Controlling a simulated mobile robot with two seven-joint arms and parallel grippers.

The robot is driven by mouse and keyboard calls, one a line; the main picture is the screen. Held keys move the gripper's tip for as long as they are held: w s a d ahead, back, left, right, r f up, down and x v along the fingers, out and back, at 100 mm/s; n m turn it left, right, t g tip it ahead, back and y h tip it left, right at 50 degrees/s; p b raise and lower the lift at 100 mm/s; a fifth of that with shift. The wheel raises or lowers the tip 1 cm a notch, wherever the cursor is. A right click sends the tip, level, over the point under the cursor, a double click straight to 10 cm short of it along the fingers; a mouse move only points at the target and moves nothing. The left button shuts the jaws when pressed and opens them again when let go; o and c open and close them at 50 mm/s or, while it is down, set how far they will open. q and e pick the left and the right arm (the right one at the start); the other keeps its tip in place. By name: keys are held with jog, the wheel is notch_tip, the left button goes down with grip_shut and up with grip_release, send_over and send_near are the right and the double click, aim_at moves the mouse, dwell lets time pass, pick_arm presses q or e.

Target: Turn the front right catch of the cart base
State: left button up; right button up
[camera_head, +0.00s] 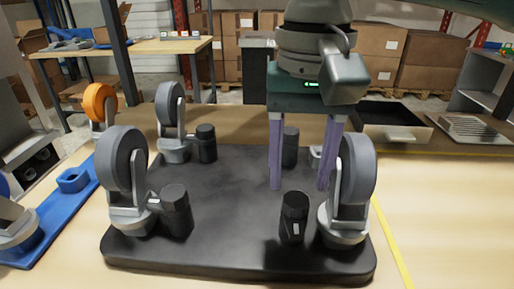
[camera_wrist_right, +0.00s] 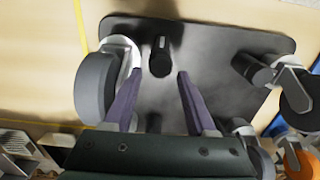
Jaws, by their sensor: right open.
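The black cart base (camera_head: 235,195) lies flat on the table, with grey casters standing at its corners and a dark upright catch beside each. The front right catch (camera_head: 294,215) stands left of the front right caster (camera_head: 356,185); it also shows in the right wrist view (camera_wrist_right: 160,57). My right gripper (camera_head: 300,188) is open and empty, pointing down behind this catch. In the right wrist view its purple fingers (camera_wrist_right: 157,74) are spread, and the catch appears just past their tips, roughly between them. The back right caster is mostly hidden by my gripper. My left gripper is out of view.
The front left catch (camera_head: 175,210) and back left catch (camera_head: 206,143) stand by their casters. A blue tray (camera_head: 62,215) lies at left, near an orange-wheeled caster (camera_head: 100,103). A dark open bin (camera_head: 395,122) is at back right. The table's right front is clear.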

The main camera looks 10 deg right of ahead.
aim_at(296, 199)
jog(key=shift+f, duration=1.8)
jog(key=shift+c, duration=0.3)
grip_shut()
